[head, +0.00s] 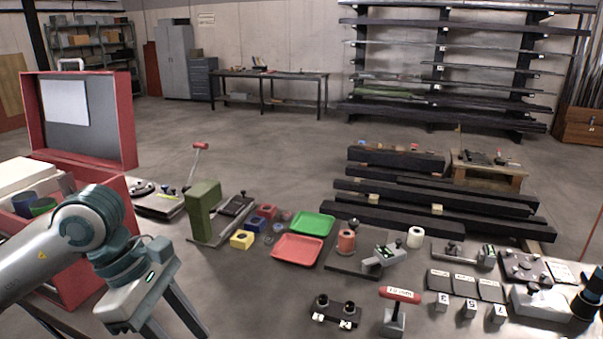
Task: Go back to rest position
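My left gripper (172,322) comes in from the lower left and points down over the near left part of the work surface. Its two fingers are spread apart, with nothing visible between them; the tips run close to the bottom edge of the picture. It is in front of the open red case (85,110), left of the green block stand (203,207) and the trays. I cannot make out my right gripper in the head view.
A red tray (297,248) and a green tray (312,224) lie mid-table. A red-handled tool (395,312) stands at the front. Numbered blocks, dark plates and a grey-white device (541,304) crowd the right. Dark beams (430,205) lie behind. Open floor lies beyond.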

